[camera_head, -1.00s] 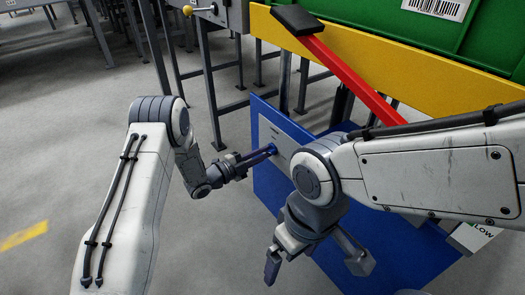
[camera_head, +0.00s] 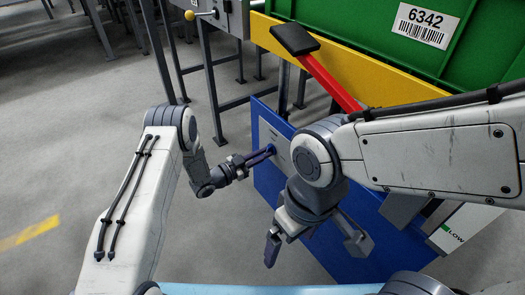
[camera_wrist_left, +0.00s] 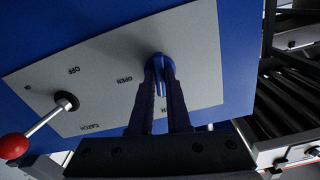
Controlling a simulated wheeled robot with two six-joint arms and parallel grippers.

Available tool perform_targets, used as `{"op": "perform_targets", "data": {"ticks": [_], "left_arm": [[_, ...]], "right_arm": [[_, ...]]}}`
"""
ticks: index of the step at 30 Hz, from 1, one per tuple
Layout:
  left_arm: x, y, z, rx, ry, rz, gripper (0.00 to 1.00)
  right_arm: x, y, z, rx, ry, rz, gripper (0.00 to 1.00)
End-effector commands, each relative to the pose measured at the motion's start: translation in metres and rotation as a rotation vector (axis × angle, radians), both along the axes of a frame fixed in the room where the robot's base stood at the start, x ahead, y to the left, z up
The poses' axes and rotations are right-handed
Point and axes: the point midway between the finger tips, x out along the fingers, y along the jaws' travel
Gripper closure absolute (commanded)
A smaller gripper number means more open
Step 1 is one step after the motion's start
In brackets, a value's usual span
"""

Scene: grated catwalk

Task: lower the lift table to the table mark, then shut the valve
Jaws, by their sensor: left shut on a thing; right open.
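The lift table's yellow edge (camera_head: 375,75) crosses the upper right in the head view. A white plate with a green mark and the word LOW (camera_head: 453,235) stands below it at right. My left gripper (camera_head: 268,152) is shut on a blue valve handle on the blue panel (camera_head: 345,235). The left wrist view shows this valve handle (camera_wrist_left: 159,66) between the fingers, beside the word OPEN on a grey plate (camera_wrist_left: 105,75). My right gripper (camera_head: 316,248) is open and empty, in front of the panel. My right arm hides part of the table and panel.
A green crate (camera_head: 365,35) labelled 6342 sits on the table. A red bar (camera_head: 332,83) with a black pad (camera_head: 294,38) slants across its edge. The left wrist view shows a lever with a red ball (camera_wrist_left: 14,146).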

Motion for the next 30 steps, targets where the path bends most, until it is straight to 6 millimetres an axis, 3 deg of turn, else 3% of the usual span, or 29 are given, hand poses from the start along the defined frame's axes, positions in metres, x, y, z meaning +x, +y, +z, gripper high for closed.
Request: {"op": "perform_targets", "data": {"ticks": [12, 29, 30], "left_arm": [[-0.0001, 0.0007, 0.0006, -0.117, 0.160, 0.001, 1.00], [0.0000, 0.0008, -0.0002, -0.135, 0.185, 0.002, 1.00], [-0.0001, 0.0008, -0.0002, -0.135, 0.185, 0.002, 0.78]], "right_arm": [[0.0000, 0.0000, 0.0123, 0.000, 0.000, 0.000, 0.00], [0.0000, 0.0000, 0.0131, 0.000, 0.000, 0.000, 0.00], [0.0000, 0.0000, 0.0131, 0.000, 0.000, 0.000, 0.00]]}}
